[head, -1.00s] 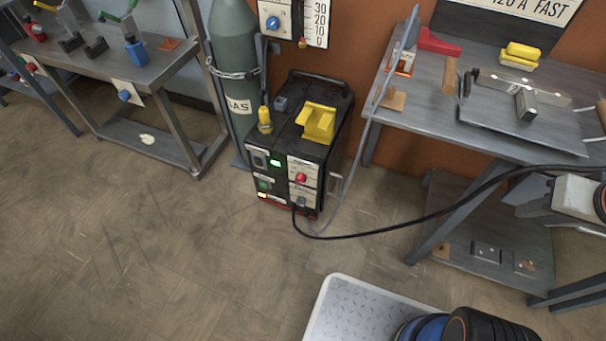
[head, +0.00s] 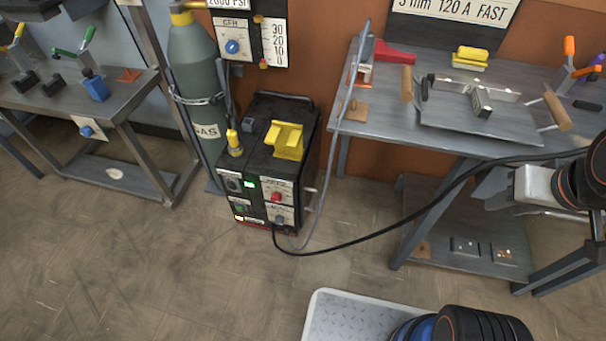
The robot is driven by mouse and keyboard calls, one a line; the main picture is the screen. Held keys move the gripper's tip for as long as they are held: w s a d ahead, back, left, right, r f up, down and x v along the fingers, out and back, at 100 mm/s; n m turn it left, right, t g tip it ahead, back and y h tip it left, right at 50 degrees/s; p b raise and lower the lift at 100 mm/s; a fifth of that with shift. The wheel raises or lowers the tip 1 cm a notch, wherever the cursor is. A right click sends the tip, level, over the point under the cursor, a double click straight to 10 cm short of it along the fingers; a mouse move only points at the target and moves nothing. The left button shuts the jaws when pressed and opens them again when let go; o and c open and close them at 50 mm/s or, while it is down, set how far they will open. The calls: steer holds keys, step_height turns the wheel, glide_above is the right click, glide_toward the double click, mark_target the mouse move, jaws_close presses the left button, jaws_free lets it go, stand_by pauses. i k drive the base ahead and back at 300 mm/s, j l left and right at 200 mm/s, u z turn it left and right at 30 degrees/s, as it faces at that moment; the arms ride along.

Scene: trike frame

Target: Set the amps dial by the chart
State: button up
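The welding machine (head: 262,160) is a dark box on the floor, left of the workbench. Its front panel has a red knob (head: 277,197) on a white labelled plate and a grey knob (head: 279,220) on a plate below; the lettering is too small to read, so I cannot tell which is the amps dial. The chart (head: 455,10) on the wall is cut off at the top; its visible line reads "3 mm 120 A FAST". My gripper (head: 495,188) is at the right, by the workbench and well apart from the machine; its fingers are unclear.
A black cable (head: 400,220) runs from the machine toward my arm.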

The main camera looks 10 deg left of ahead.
mark_target(275, 198)
steer(key=j+z, duration=0.35)
steer(key=j, duration=0.25)
steer(key=j+z, duration=0.3)
steer(key=j, duration=0.3)
steer(key=k+j+z, duration=0.1)
steer(key=j+z, duration=0.25)
steer(key=j, duration=0.25)
